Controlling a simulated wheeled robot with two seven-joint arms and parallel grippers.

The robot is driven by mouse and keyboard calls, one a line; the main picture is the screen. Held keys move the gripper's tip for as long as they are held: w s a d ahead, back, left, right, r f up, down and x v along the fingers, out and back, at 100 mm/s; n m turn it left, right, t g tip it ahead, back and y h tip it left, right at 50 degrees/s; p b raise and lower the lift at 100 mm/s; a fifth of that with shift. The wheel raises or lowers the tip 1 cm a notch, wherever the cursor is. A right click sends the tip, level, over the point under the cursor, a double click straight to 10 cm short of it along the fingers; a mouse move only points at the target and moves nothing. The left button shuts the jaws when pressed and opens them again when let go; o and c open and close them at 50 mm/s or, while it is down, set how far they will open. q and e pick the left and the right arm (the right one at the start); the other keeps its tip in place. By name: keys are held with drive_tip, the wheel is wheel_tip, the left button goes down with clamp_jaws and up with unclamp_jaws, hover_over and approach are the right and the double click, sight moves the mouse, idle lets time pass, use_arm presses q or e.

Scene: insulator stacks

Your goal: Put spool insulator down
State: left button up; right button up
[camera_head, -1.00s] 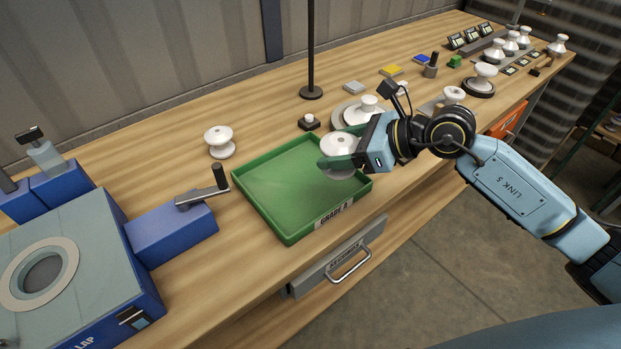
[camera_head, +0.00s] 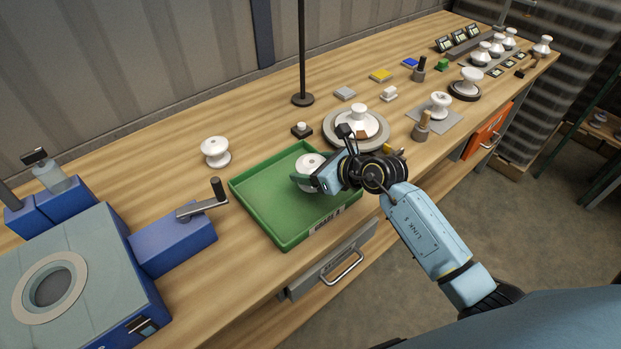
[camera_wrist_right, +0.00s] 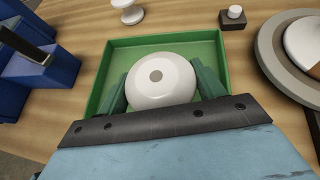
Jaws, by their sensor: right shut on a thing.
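My right gripper (camera_head: 308,178) is shut on a white spool insulator (camera_head: 309,163). In the head view it is over the right part of the green tray (camera_head: 268,205). In the right wrist view the insulator (camera_wrist_right: 160,82) sits between the two green fingers, its round top with a grey centre hole facing the camera, and the green tray (camera_wrist_right: 165,41) lies around and beneath it. I cannot tell whether the insulator touches the tray floor. My left gripper is not in view.
Another white spool insulator (camera_head: 215,151) stands left of the tray. A blue crank box (camera_head: 172,238) is at the tray's left. A round grey turntable (camera_head: 332,125) with a white insulator (camera_head: 359,121) is behind my gripper. A black pole (camera_head: 302,60) rises behind the tray.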

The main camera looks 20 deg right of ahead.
drive_tip(key=shift+f, duration=1.75)
drive_tip(key=shift+f+b, duration=0.15)
drive_tip(key=shift+b, duration=0.2)
drive_tip(key=o, duration=1.4)
drive_tip(key=shift+c, duration=0.2)
drive_tip(key=shift+s+d+r, duration=0.15)
drive_tip(key=shift+s+r, duration=0.05)
drive_tip(key=v, duration=1.1)
drive_tip(key=shift+s+p, duration=0.25)
drive_tip(key=shift+p, duration=0.2)
drive_tip(key=shift+d+r, duration=0.1)
drive_tip(key=shift+d, duration=0.05)
